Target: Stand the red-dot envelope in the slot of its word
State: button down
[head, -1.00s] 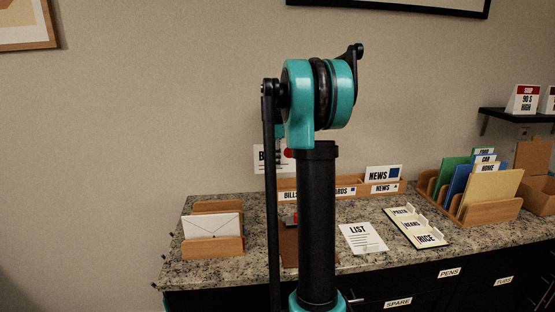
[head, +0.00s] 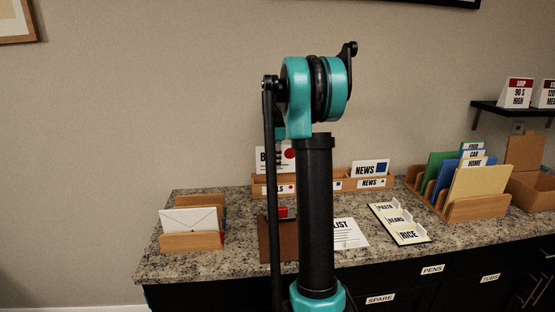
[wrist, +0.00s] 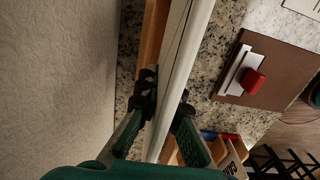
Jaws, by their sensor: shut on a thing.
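A white red-dot envelope (head: 264,161) shows in the head view with a large "B"; the rest of its word is hidden behind my arm. It appears upright at the left end of the wooden word rack (head: 259,179). My gripper (wrist: 165,106) is shut on the envelope, which runs nearly edge-on between the fingers in the wrist view (wrist: 185,65). Rack wood lies close beside it there. I cannot tell whether its lower edge is inside a slot. The front label (head: 284,190) ending in "LS" is partly covered. A NEWS envelope (head: 365,169) with a blue square stands at the right.
A left wooden holder (head: 193,242) carries a plain envelope (head: 188,221). A brown pad (head: 267,240) with a red-topped object (head: 282,211), a LIST sheet (head: 349,235) and a word card (head: 400,223) lie in front. A folder rack (head: 478,207) stands at right.

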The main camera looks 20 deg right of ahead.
aim_at(277, 178)
jog(key=shift+f, duration=3.65)
jog(key=c, duration=1.6)
grip_release()
jog(key=shift+r, duration=3.5)
